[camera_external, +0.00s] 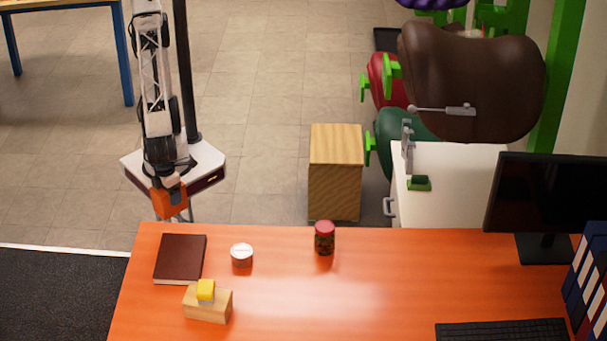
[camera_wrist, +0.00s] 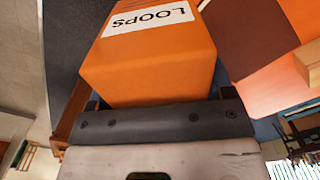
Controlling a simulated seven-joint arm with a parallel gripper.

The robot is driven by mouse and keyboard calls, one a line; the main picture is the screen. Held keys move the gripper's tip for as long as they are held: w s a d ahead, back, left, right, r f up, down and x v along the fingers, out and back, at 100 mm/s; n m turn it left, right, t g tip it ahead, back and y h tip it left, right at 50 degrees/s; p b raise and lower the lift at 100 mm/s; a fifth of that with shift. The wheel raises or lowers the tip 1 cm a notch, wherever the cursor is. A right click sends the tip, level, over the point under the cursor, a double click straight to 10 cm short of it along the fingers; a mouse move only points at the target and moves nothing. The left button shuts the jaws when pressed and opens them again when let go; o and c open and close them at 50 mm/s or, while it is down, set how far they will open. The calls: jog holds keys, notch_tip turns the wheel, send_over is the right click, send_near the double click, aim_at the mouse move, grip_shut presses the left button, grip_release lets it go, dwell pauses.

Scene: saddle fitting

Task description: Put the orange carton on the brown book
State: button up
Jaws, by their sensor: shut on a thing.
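The orange carton (camera_external: 170,201) is in my gripper (camera_external: 172,183), just beyond the back left edge of the table in the external view. In the wrist view the carton (camera_wrist: 150,62) fills the middle and carries a white "LOOPS" label. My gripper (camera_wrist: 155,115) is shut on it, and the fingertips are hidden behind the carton. The brown book (camera_external: 181,258) lies flat at the table's left end, with its top bare. In the wrist view a brown surface, apparently the book (camera_wrist: 248,38), shows to the right of the carton.
The orange table (camera_external: 400,280) also holds a white-lidded tin (camera_external: 241,256) right of the book, a red-lidded jar (camera_external: 324,238), and a wooden block with a yellow piece (camera_external: 207,302) in front of the book. A monitor (camera_external: 555,200) and keyboard (camera_external: 502,330) stand far right.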

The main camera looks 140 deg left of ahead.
jog(key=shift+f, duration=0.5)
send_over(178, 257)
jog(key=shift+s+a+f, duration=0.15)
jog(key=shift+s+f, duration=0.15)
jog(key=shift+f, duration=0.4)
dwell(0.4)
jog(key=shift+w+d+f, duration=0.1)
jog(key=shift+w+f, duration=0.1)
jog(key=shift+f, duration=0.7)
jog(key=shift+w+d+f, duration=0.1)
jog(key=shift+w+f, duration=0.05)
jog(key=shift+f, duration=0.75)
jog(key=shift+f, duration=0.15)
jog(key=o, duration=1.1)
jog(key=shift+o, duration=0.2)
